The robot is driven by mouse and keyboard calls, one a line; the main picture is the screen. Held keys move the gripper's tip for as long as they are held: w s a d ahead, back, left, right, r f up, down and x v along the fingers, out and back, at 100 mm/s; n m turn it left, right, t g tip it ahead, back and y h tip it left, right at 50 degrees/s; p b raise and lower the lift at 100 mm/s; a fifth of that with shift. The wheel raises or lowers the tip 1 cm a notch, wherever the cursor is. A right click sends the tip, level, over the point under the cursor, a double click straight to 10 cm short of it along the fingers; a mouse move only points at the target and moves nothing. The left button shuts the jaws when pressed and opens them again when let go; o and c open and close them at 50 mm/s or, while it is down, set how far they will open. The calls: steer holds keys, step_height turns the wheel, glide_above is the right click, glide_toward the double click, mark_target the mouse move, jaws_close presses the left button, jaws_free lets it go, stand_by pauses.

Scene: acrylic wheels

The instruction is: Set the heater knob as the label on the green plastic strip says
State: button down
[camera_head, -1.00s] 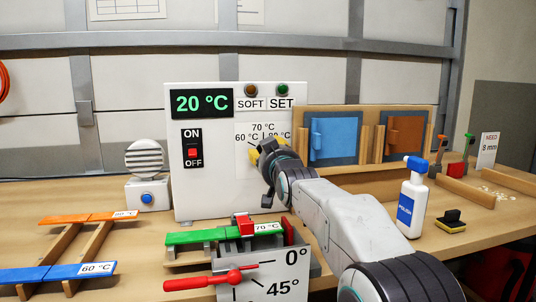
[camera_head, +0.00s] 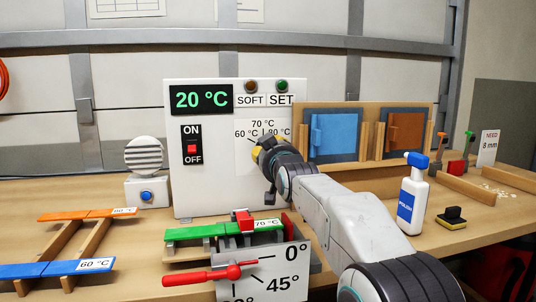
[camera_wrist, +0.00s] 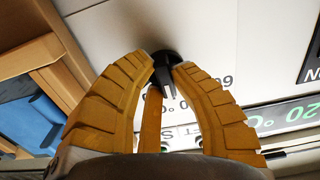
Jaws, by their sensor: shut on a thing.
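The green plastic strip (camera_head: 203,231) lies at the front of the bench, with a white label (camera_head: 267,223) reading 70 °C. The white heater panel (camera_head: 215,150) stands behind it. Its display (camera_head: 202,99) reads 20 °C. A dial scale (camera_head: 262,127) on the panel shows 60 °C, 70 °C and 80 °C. My gripper (camera_head: 258,153) is at the panel just below this scale. In the wrist view, its yellow fingers (camera_wrist: 168,72) are shut on the black heater knob (camera_wrist: 166,62). My gripper hides the knob in the head view, and I cannot read its setting.
The panel has a red ON/OFF switch (camera_head: 193,149) and brown and green buttons above SOFT and SET. A red-handled bending fixture (camera_head: 215,275) stands in front. Orange (camera_head: 88,214) and blue strips (camera_head: 60,269) lie left. A white spray bottle (camera_head: 410,200) stands right of my arm.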

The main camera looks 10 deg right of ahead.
steer(key=c, duration=1.1)
jaws_free()
steer(key=shift+a+r, duration=0.1)
steer(key=shift+o, duration=0.2)
steer(key=shift+s, duration=0.1)
steer(key=s, duration=1.1)
steer(key=shift+s, duration=0.4)
steer(key=s+f+g+p, duration=0.2)
steer(key=s+g+p, duration=0.5)
steer(key=s+p, duration=0.7)
steer(key=s+f+g+p, duration=0.2)
steer(key=s+g+p, duration=0.5)
steer(key=s+p, duration=0.7)
steer(key=s, duration=0.4)
steer(key=shift+s+a+f+g, duration=0.15)
steer(key=shift+s+f+g, duration=0.05)
steer(key=shift+s+g, duration=0.1)
